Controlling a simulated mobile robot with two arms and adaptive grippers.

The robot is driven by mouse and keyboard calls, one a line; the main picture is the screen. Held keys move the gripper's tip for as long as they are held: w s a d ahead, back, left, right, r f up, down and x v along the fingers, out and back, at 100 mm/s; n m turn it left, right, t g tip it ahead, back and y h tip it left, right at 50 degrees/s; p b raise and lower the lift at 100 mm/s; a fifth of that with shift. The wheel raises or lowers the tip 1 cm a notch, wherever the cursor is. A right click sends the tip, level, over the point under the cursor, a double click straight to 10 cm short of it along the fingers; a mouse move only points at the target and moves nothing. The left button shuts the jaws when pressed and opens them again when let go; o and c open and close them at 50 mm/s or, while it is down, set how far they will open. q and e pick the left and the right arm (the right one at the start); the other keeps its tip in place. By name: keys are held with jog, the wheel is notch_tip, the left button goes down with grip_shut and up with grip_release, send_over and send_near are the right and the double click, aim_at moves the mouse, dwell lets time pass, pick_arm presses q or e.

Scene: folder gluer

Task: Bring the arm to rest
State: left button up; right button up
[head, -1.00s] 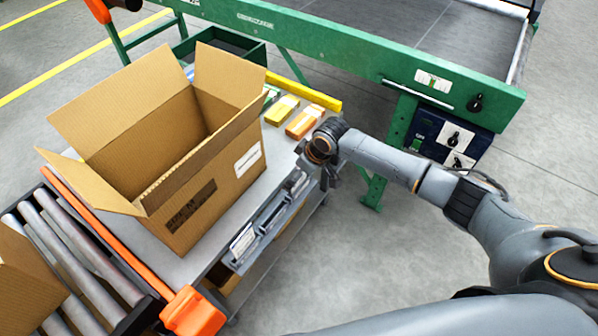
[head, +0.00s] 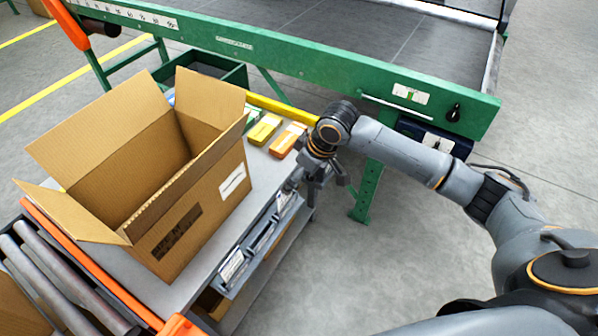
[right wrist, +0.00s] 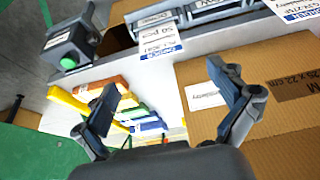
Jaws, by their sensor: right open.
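My right arm reaches in from the right in the head view. Its gripper (head: 324,180) hangs beside the right edge of the grey work table (head: 262,190), near the small cartons. In the right wrist view the gripper (right wrist: 172,105) has its two fingers spread wide, with nothing between them. The table top and small cartons show beyond the fingers. An open cardboard box (head: 205,215) stands upright on the table, left of the gripper and apart from it. My left gripper is not in view.
Small yellow (head: 264,130) and orange (head: 287,140) cartons lie behind the box. A green conveyor frame (head: 300,50) crosses the back, with a leg (head: 368,190) close to the gripper. Roller conveyor (head: 50,285) at lower left. Open floor (head: 400,250) lies right of the table.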

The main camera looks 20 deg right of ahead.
jog(key=shift+r, duration=0.25)
dwell(0.4)
notch_tip(320, 180, down, 12)
jog(key=w+d+m+t+p, duration=0.1)
jog(key=w+d+m+p, duration=0.1)
jog(key=m, duration=0.1)
jog(key=s+d+f+m+h+p, duration=0.1)
jog(key=s+d+f, duration=0.1)
jog(key=s+f, duration=0.45)
jog(key=s+d+f+m+h, duration=0.1)
jog(key=s+d+f, duration=0.15)
jog(key=f, duration=0.65)
jog(key=s+f+g+p, duration=0.1)
jog(key=s+f, duration=1)
jog(key=s, duration=0.5)
jog(key=s+a+f+g, duration=0.1)
jog(key=s+f, duration=0.1)
jog(key=s, duration=0.9)
jog(key=s+a+f+g, duration=0.1)
jog(key=s+a+f, duration=0.1)
jog(key=s, duration=1)
jog(key=shift+s+f+g+h+p, duration=0.3)
jog(key=shift+f+h+p, duration=0.15)
jog(key=shift+f, duration=0.4)
